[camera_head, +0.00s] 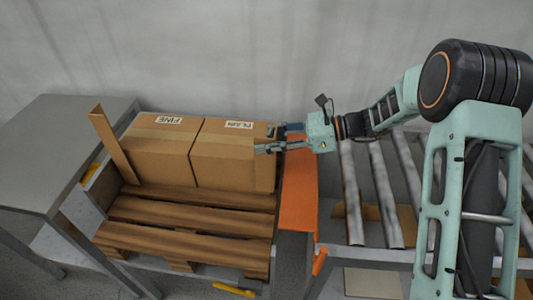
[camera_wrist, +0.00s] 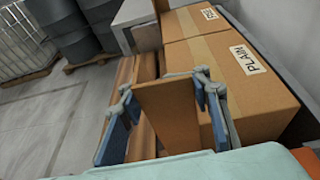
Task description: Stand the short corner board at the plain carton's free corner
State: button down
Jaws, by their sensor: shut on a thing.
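The plain carton (camera_head: 222,160), labelled PLAIN, stands on the wooden pallet (camera_head: 190,222) beside the fine carton (camera_head: 160,155). The plain carton also shows in the wrist view (camera_wrist: 232,62). A taller corner board (camera_head: 112,145) leans at the fine carton's front left corner. My gripper (camera_head: 268,140) is at the plain carton's front right corner. It is shut on the short corner board (camera_head: 265,172), a brown strip that looks upright there. The wrist view shows this board (camera_wrist: 168,112) between the two fingers. Whether it touches the carton or pallet is unclear.
An orange panel (camera_head: 298,195) lies right of the pallet, with a roller conveyor (camera_head: 382,195) beyond. A grey table (camera_head: 60,140) stands at left. The pallet's front slats are bare. Dark drums (camera_wrist: 68,30) stand far off in the wrist view.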

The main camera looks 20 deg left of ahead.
jog(key=shift+f+b, duration=0.35)
jog(key=shift+f, duration=1.75)
jog(key=c, duration=1.2)
grip_release()
jog(key=shift+c, duration=0.2)
jog(key=shift+w+d+r, duration=0.15)
jog(key=shift+d+r, duration=0.05)
jog(key=shift+d, duration=0.05)
jog(key=p+v, duration=0.1)
jog(key=v, duration=1)
jog(key=shift+d, duration=0.25)
jog(key=shift+a, duration=0.1)
